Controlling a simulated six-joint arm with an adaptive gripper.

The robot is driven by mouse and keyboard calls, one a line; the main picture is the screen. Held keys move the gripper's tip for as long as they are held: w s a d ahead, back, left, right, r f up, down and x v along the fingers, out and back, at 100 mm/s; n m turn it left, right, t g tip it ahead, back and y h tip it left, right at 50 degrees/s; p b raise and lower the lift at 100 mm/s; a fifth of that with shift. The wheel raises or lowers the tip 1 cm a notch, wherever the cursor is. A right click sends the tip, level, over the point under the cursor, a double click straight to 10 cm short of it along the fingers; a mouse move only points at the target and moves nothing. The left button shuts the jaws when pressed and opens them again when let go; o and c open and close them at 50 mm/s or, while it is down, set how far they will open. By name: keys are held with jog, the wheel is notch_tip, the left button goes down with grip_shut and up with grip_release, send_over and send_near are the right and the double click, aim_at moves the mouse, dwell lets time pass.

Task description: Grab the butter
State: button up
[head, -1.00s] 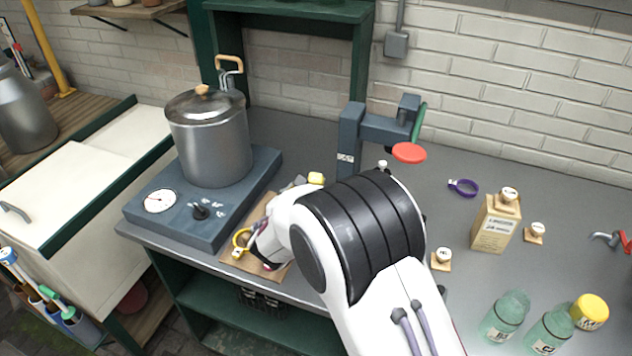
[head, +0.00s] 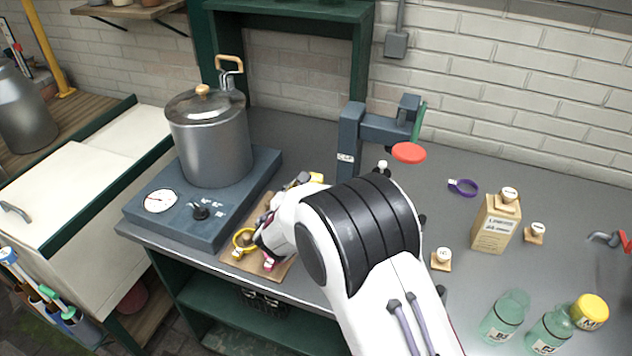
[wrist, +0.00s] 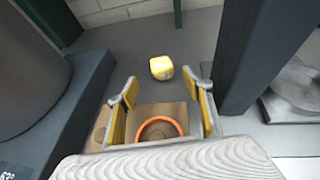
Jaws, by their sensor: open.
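The butter, a small pale yellow block (wrist: 161,68), lies on the grey counter in the upper middle of the wrist view. In the head view its yellow top (head: 317,177) shows just behind my arm. My gripper (wrist: 160,88) is open and empty, with yellow pads on its inner faces. The block appears ahead of the gap between the fingertips, apart from them. In the head view my gripper is mostly hidden by my own wrist.
A pot (head: 212,140) on a dark blue heater (head: 235,207) stands left. A dark blue post (head: 349,140) stands close on the right. Bottles and a carton (head: 493,228) are farther right.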

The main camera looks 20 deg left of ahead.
aim_at(314, 181)
jog(key=shift+d+r+x, duration=0.15)
jog(key=shift+x, duration=0.7)
jog(key=shift+d+r+x, duration=0.1)
jog(key=shift+r+x, duration=0.05)
jog(key=shift+x, duration=1.75)
jog(key=c, duration=1.2)
